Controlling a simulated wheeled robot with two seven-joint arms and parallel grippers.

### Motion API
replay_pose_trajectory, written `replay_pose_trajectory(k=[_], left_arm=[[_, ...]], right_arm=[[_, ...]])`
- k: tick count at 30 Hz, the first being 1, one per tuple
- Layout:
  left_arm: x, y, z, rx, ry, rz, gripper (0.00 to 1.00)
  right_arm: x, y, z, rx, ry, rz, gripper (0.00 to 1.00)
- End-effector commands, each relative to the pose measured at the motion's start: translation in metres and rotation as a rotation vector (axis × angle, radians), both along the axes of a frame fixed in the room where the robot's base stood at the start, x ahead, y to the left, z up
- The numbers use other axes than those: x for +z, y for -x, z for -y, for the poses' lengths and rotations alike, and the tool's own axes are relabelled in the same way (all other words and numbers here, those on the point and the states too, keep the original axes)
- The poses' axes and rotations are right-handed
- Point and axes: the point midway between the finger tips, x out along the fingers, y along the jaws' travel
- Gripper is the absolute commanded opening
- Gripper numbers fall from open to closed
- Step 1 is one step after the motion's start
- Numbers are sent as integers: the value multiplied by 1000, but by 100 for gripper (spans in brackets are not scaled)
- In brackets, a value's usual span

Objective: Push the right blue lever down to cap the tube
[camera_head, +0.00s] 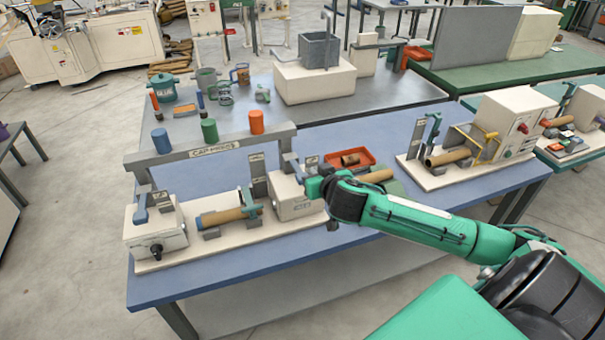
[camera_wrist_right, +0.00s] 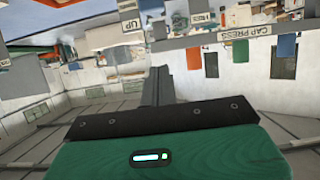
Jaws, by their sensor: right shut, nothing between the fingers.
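The cap press stands on a cream base (camera_head: 220,238) along the front of the blue table. A brown tube (camera_head: 222,217) lies level in its cradle between the left press block (camera_head: 157,240) and the right press block (camera_head: 290,205). The left lever (camera_head: 141,208) stands up at the left block. The right blue lever (camera_head: 291,164) is at the right block, close beside my right gripper and partly hidden by it. My right gripper (camera_head: 308,184) is over the right block, shut and empty. Its closed fingers show in the wrist view (camera_wrist_right: 158,82). Contact with the lever cannot be told.
A red-orange tray (camera_head: 365,158) lies behind my right wrist. A second machine (camera_head: 505,125) stands at the right. The table's left front is free.

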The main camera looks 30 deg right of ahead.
Motion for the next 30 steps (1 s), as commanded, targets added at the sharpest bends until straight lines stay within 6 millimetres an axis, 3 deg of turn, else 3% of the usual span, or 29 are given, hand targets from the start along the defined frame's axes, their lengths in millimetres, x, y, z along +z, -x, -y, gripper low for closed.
replay_pose_trajectory(k=[8, 25, 30], left_arm=[[9, -1, 0, 0, 0, 1, 67], [42, -1, 1, 0, 0, 2, 67], [54, -1, 1, 0, 1, 2, 67]], right_arm=[[-4, -17, 4, -1, -1, -1, 0], [-34, -92, 22, -1, 1, -1, 0], [-61, -87, 21, 0, 1, -4, 0]])
